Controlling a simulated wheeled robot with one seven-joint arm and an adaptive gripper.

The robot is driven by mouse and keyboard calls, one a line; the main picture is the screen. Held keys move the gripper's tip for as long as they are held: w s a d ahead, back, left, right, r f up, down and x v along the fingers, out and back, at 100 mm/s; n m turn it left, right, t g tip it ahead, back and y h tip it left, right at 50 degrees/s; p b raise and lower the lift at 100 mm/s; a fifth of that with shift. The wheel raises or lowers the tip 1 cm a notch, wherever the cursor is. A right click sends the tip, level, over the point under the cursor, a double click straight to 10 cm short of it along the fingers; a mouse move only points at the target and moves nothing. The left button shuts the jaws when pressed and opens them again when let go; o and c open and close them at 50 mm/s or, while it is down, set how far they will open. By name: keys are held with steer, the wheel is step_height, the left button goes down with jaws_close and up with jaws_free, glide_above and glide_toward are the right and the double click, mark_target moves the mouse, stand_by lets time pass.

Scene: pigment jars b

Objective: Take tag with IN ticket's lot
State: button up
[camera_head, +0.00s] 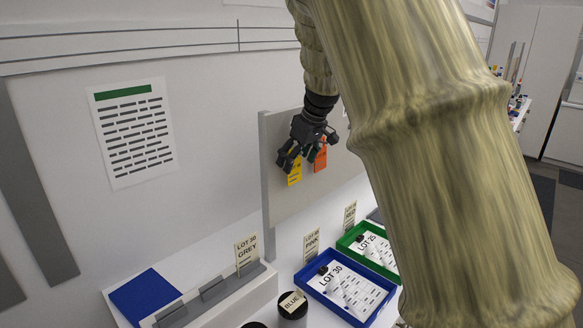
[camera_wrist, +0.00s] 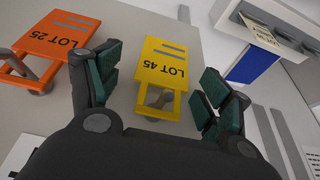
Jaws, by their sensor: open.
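A yellow tag (camera_head: 294,176) and an orange tag (camera_head: 321,157) hang on a grey board (camera_head: 283,205). In the wrist view the yellow tag (camera_wrist: 163,66) reads LOT 45 and hangs on a peg; the orange tag (camera_wrist: 58,38) reads LOT 25. My gripper (camera_head: 297,160) is open, its fingers on either side of the yellow tag in the wrist view; contact cannot be told. One (camera_head: 377,250) in a green tray (camera_head: 347,245) reads LOT 25. No IN marking is legible.
A card (camera_head: 246,250) reading LOT 30 GREY stands in a slotted rack (camera_head: 212,292). PINK (camera_head: 312,243) and RED (camera_head: 350,216) cards stand behind the trays. A BLUE jar (camera_head: 292,306) is in front. My arm hides the right side.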

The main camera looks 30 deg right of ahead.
mark_target(295, 167)
steer(key=shift+s+a+f+p, duration=0.1)
steer(key=shift+s+f+p, duration=0.35)
steer(key=shift+s+p, duration=0.2)
steer(key=shift+w+f, duration=0.1)
steer(key=shift+f, duration=0.2)
steer(key=shift+w+f, duration=0.75)
steer(key=shift+s+r, duration=0.25)
steer(key=shift+s+a+r, duration=0.1)
steer(key=shift+s, duration=0.1)
steer(key=shift+c, duration=1.4)
steer(key=shift+w, duration=0.15)
steer(key=c, duration=0.6)
